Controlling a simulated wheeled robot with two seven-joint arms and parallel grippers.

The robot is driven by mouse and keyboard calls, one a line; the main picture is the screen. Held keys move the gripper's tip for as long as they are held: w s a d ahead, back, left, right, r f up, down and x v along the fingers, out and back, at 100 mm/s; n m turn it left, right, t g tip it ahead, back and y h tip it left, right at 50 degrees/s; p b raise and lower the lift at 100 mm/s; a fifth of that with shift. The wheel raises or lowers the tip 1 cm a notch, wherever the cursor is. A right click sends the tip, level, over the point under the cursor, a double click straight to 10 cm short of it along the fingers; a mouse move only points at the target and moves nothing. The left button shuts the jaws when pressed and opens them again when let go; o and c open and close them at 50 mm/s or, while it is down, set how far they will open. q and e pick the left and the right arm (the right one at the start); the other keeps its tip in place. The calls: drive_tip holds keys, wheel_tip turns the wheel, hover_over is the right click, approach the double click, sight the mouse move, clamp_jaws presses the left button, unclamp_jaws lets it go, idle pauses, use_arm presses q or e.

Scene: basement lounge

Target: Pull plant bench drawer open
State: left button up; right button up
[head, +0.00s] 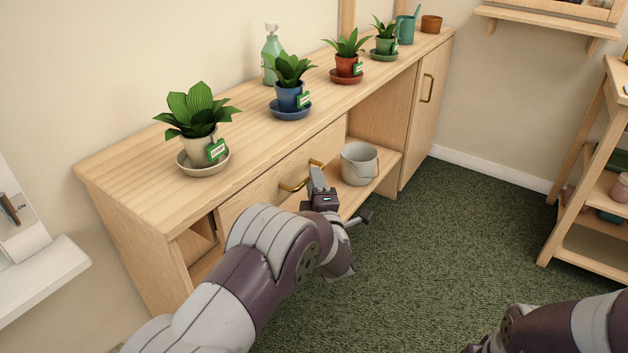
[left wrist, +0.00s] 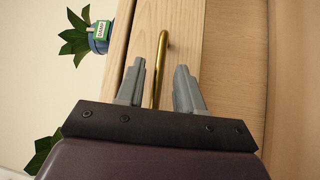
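The plant bench (head: 130,185) is a long light-wood cabinet along the wall. Its drawer (head: 252,206) is under the top and looks flush with the front. The drawer's brass bar handle (head: 291,187) is partly hidden by my left gripper (head: 316,178). In the left wrist view the handle (left wrist: 163,45) runs between the two grey fingers of my left gripper (left wrist: 160,68), with a visible gap on each side. The left gripper is open around the handle, its fingers pointing at the drawer front (left wrist: 183,40). Only part of my right arm shows, at lower right.
Several potted plants, such as the front one (head: 198,135), and a green spray bottle (head: 272,52) stand on the bench top. A grey bucket (head: 359,163) sits on the open shelf right of the drawer. A wooden rack (head: 590,190) stands at right. Green carpet (head: 440,240) is clear between.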

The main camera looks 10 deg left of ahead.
use_arm(q)
drive_tip(key=x, duration=0.3)
drive_tip(key=shift+w+a, duration=0.1)
drive_tip(key=shift+w, duration=0.1)
clamp_jaws()
drive_tip(key=s+d, duration=0.3)
drive_tip(key=d, duration=0.6)
drive_tip(key=s+d+b, duration=0.1)
drive_tip(key=s+d, duration=0.3)
drive_tip(key=d, duration=0.5)
drive_tip(key=shift+d, duration=0.35)
unclamp_jaws()
drive_tip(key=shift+w, duration=0.1)
